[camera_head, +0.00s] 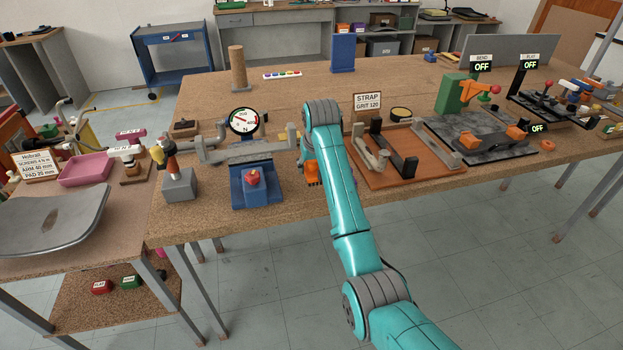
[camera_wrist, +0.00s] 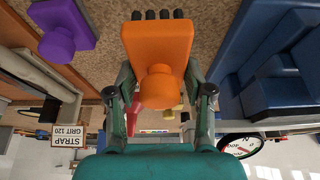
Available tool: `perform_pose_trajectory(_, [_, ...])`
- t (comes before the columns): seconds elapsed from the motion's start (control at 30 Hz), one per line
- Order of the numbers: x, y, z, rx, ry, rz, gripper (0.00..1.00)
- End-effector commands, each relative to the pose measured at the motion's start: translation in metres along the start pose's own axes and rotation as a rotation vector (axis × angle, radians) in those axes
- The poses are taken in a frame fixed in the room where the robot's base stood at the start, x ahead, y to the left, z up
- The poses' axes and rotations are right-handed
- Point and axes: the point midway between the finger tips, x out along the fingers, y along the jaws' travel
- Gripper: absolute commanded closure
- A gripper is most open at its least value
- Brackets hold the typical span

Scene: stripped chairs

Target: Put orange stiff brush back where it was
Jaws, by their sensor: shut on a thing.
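The orange stiff brush (camera_wrist: 157,45) is in the middle of the wrist view, with a round knob and a row of dark bristles at its far edge. My gripper (camera_wrist: 160,88) is shut on it, one finger on each side of the knob. In the head view, the brush (camera_head: 312,174) shows as a small orange patch left of my arm, near the table's front edge. Whether the brush touches the table I cannot tell.
A purple knobbed block (camera_wrist: 62,38) lies beside the brush in the wrist view. A board with clamps (camera_head: 420,172) and a STRAP GRIT 120 sign (camera_head: 367,102) are right.

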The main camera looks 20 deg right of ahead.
Motion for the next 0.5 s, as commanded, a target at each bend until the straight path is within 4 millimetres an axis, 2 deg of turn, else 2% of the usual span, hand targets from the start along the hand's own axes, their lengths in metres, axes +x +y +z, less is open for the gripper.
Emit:
perform_pose_trajectory(0.17, [0.015,0.0,0.007,0.0,-0.003,0.0,0.76])
perform_pose_trajectory(0.33, [0.04,0.0,0.017,0.0,-0.002,0.0,0.76])
perform_pose_trajectory(0.5, [0.047,0.0,0.019,0.0,0.001,0.0,0.76])
